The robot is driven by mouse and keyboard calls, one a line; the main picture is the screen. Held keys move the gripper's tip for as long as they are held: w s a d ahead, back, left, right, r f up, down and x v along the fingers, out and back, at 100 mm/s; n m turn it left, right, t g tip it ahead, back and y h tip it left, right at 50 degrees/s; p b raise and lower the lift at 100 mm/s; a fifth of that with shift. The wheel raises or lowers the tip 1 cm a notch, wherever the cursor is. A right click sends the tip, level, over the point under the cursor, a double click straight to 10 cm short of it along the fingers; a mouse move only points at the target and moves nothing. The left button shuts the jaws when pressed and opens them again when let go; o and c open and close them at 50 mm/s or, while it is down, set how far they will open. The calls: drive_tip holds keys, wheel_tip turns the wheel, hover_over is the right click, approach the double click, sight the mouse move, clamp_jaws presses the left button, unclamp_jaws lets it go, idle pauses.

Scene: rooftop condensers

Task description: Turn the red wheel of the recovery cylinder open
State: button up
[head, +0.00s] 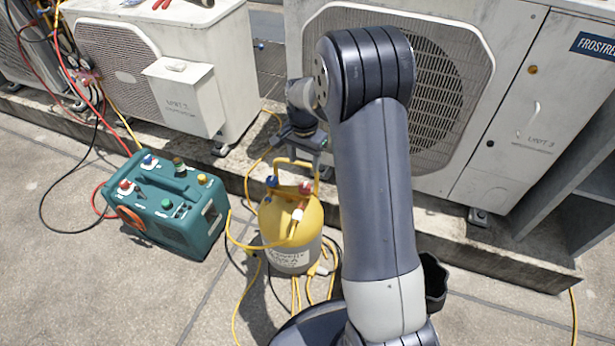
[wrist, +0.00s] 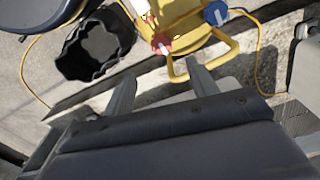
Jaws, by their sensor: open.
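The recovery cylinder (head: 291,238) is yellow over a pale lower body and stands upright on the roof in the head view. Its red wheel (head: 306,187) is on top at the right, and a blue wheel (head: 272,182) is at the left. My gripper (head: 303,146) is behind and above the cylinder top, partly hidden by my arm. In the wrist view my gripper (wrist: 158,68) is open and empty. The red wheel (wrist: 161,46) shows just beyond the gap between the fingertips, apart from them. The right fingertip appears close to the yellow handle (wrist: 222,60); contact cannot be told.
A teal recovery machine (head: 170,205) stands left of the cylinder. Yellow hoses (head: 250,244) run around the cylinder. Condenser units (head: 520,110) on a concrete curb are close behind. A black open container (wrist: 95,48) is left of the cylinder in the wrist view.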

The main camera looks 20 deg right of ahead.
sight(304, 187)
wheel_tip(304, 187, down, 11)
drive_tip(key=b, duration=0.3)
drive_tip(key=shift+w, duration=0.15)
drive_tip(key=shift+c, duration=0.5)
drive_tip(key=c, duration=0.9)
drive_tip(key=shift+o, duration=0.2)
